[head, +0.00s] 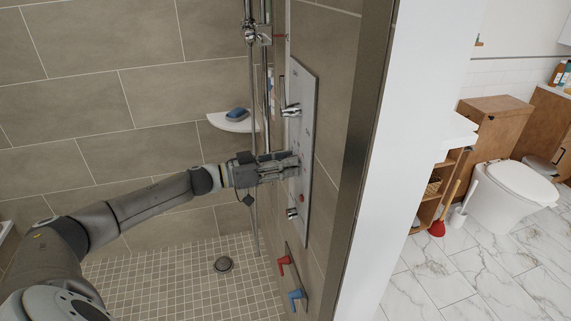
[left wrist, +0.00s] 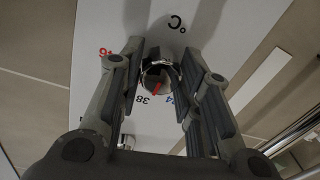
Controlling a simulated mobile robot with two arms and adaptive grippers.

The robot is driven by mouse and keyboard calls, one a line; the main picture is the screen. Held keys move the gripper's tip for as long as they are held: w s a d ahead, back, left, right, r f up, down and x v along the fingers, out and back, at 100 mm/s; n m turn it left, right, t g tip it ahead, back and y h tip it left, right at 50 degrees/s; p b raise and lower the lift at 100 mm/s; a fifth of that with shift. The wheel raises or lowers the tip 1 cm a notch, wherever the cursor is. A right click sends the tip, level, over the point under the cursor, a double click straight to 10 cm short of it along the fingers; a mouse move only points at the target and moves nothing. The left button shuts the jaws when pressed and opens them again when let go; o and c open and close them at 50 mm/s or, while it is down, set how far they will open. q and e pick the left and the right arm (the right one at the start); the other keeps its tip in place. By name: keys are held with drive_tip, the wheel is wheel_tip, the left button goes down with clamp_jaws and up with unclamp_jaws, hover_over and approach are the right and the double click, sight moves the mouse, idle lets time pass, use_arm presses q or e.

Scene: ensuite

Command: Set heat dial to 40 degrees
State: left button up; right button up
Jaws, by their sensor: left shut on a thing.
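The heat dial (left wrist: 158,74) is a round chrome knob on a pale wall panel (head: 303,90) in the shower. In the left wrist view it sits between the fingers of my left gripper (left wrist: 160,82), under an upside-down °C mark. Its red pointer line lies near the bottom, between a black 38 and a blue number. A red number is at the left. In the head view my left gripper (head: 291,165) reaches the panel from the left and hides the dial. It is shut on the dial. My right gripper is not in view.
A chrome lever (head: 290,109) is above my gripper and a small chrome knob (head: 292,213) below it. A red handle (head: 285,264) and a blue handle (head: 296,295) are lower on the wall. A corner shelf (head: 232,123) and a vertical pipe (head: 252,90) are close by.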

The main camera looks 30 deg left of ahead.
use_arm(q)
drive_tip(key=m+b, duration=0.1)
drive_tip(key=m, duration=0.3)
idle(0.3)
drive_tip(key=o, duration=1)
drive_tip(key=shift+v, duration=5.95)
drive_tip(key=shift+a+f, duration=0.1)
